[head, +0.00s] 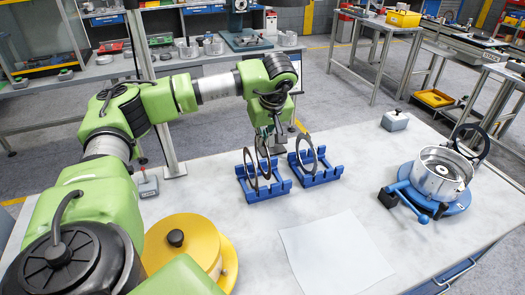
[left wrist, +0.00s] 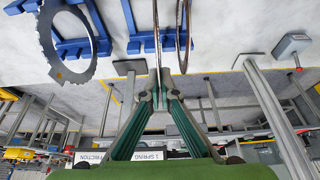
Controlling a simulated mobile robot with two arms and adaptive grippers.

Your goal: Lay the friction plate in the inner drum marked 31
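A blue rack (head: 272,188) on the table holds two thin upright rings, a front one (head: 250,170) and a rear one (head: 262,152). A second blue rack (head: 322,178) to its right holds another upright ring (head: 300,150), toothed in the left wrist view (left wrist: 88,66). I cannot tell by marking which is the friction plate. My left gripper (head: 268,132) is above the left rack. In the left wrist view its fingertips (left wrist: 159,85) close on an edge-on plate (left wrist: 157,40); a second edge-on ring (left wrist: 184,40) is beside it. A silver drum (head: 438,178) stands right; its number is unreadable.
The drum sits on a blue round base (head: 458,205) with a handle; a dark ring (head: 472,140) stands behind it. A white sheet (head: 335,252) lies in front of the racks. A yellow cylinder (head: 180,245) is at front left. Grey button boxes (head: 147,187) (head: 395,121) stand on the table.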

